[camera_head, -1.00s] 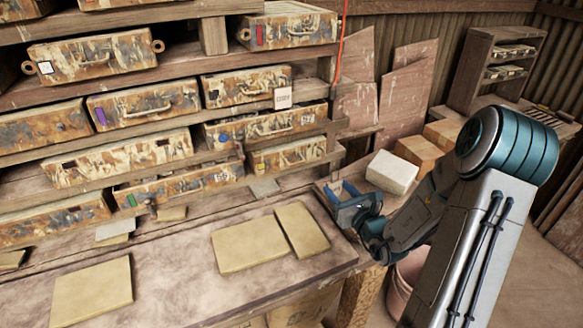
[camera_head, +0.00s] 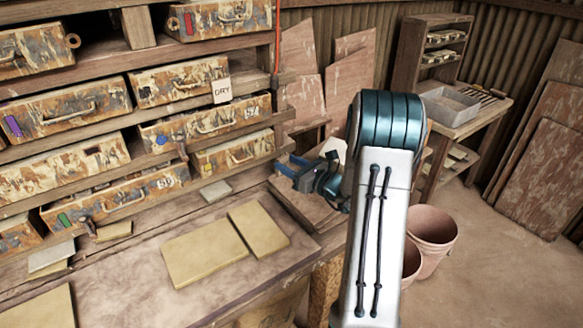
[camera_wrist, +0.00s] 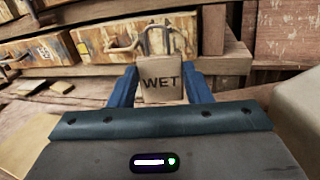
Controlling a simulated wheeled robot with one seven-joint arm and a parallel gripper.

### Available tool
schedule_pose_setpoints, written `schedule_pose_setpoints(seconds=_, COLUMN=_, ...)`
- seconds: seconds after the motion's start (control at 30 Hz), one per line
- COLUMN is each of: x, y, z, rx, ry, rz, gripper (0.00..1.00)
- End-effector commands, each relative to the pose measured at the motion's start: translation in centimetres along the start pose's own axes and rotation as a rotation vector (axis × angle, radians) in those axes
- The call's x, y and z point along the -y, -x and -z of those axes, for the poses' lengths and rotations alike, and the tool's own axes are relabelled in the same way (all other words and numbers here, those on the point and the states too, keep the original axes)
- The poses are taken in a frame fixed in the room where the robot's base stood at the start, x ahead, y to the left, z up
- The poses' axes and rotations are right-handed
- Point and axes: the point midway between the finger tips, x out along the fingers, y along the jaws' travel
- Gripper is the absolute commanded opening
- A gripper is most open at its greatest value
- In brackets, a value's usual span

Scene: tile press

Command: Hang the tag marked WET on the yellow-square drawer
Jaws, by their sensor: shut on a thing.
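The WET tag (camera_wrist: 161,82) is a tan plate with dark letters and a wire loop on top, upright in the wrist view. My gripper (camera_wrist: 160,90) has its blue fingers shut on the tag's sides. In the head view my gripper (camera_head: 290,168) is right of the lower shelf drawers, and I cannot make out the tag there. The yellow-square drawer (camera_wrist: 135,40) is ahead, with a yellow square at its left and a handle behind the tag's loop. In the head view it appears to be the lower right drawer (camera_head: 235,153). The tag seems apart from it.
A DRY tag (camera_head: 222,91) hangs on a drawer above. Flat tan tiles (camera_head: 205,256) lie on the bench. A shelf post (camera_wrist: 214,30) stands right of the drawer, and a pale block (camera_wrist: 300,105) is close at right. Pink buckets (camera_head: 432,232) stand on the floor.

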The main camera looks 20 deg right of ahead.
Motion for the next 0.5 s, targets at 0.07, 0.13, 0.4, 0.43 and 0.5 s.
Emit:
schedule_pose_setpoints(seconds=0.07, x=0.1, y=-0.5, z=0.0, rx=0.000, ry=-0.001, rz=0.000, gripper=0.02)
schedule_pose_setpoints(seconds=0.13, x=0.3, y=-0.9, z=0.1, rx=0.000, ry=-0.001, rz=0.001, gripper=0.02)
schedule_pose_setpoints(seconds=0.4, x=0.7, y=-2.4, z=0.2, rx=0.000, ry=0.000, rz=0.002, gripper=0.02)
schedule_pose_setpoints(seconds=0.43, x=0.8, y=-2.6, z=0.3, rx=0.000, ry=0.000, rz=0.002, gripper=0.02)
schedule_pose_setpoints(seconds=0.5, x=0.9, y=-3.0, z=0.3, rx=0.000, ry=0.000, rz=0.002, gripper=0.02)
